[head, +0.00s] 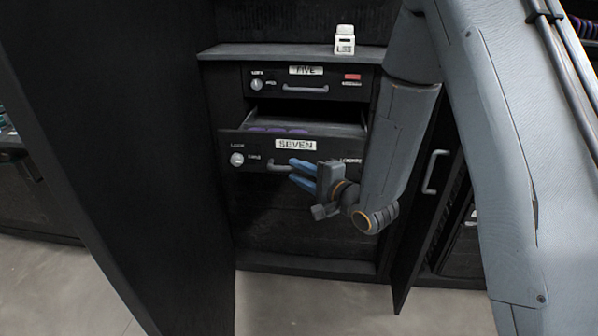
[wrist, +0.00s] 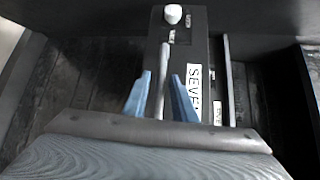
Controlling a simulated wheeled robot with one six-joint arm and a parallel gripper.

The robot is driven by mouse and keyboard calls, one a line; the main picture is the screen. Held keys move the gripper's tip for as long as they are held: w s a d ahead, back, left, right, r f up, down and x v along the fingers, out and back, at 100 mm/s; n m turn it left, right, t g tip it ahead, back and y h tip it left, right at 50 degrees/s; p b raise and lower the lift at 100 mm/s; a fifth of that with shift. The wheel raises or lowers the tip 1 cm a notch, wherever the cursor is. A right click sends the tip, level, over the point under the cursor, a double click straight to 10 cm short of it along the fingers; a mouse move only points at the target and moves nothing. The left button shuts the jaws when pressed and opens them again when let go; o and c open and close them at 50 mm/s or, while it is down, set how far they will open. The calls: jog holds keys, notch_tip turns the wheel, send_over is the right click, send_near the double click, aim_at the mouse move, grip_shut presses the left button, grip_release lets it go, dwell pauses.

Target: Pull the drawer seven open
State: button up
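Drawer seven (head: 255,149) is black with a white SEVEN label and stands partly pulled out of the cabinet, its inside showing from above. Its grey bar handle (head: 279,167) is on the front below the label. My gripper (head: 297,174) is at the handle, its blue fingers pointing at the drawer front. In the wrist view, the handle (wrist: 163,75) lies between the two parted fingers (wrist: 161,88), with narrow gaps beside it. The SEVEN label (wrist: 193,90) is partly hidden by the right finger. My gripper looks open around the handle.
Drawer five (head: 320,91), above, is shut. A small white labelled box (head: 344,40) stands on the cabinet top (head: 270,51). Purple items (head: 277,130) lie inside drawer seven. A tall black panel (head: 120,150) is at left, and a door with a handle (head: 434,172) stands open at right.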

jog(key=shift+o, duration=0.2)
jog(key=v, duration=0.7)
jog(key=shift+s+d, duration=0.15)
jog(key=shift+s, duration=0.2)
jog(key=shift+r, duration=0.1)
jog(key=s+d+f+n+g+h+p, duration=0.1)
jog(key=s+d+n+g+h, duration=0.2)
jog(key=d+h, duration=0.3)
jog(key=s+d+f+n+g+h+p, duration=0.15)
jog(key=d+n+h, duration=0.25)
jog(key=d, duration=0.5)
jog(key=s+d+r+n+g+p, duration=0.1)
jog(key=s+r+n+g, duration=0.1)
jog(key=s, duration=0.7)
jog(key=s+d+r+n+g+p, duration=0.1)
jog(key=s+r+g, duration=0.3)
jog(key=s, duration=0.5)
jog(key=shift+s+d+n+g+h, duration=0.2)
jog(key=shift+s+n+g+h, duration=0.15)
jog(key=shift+n+g, duration=0.5)
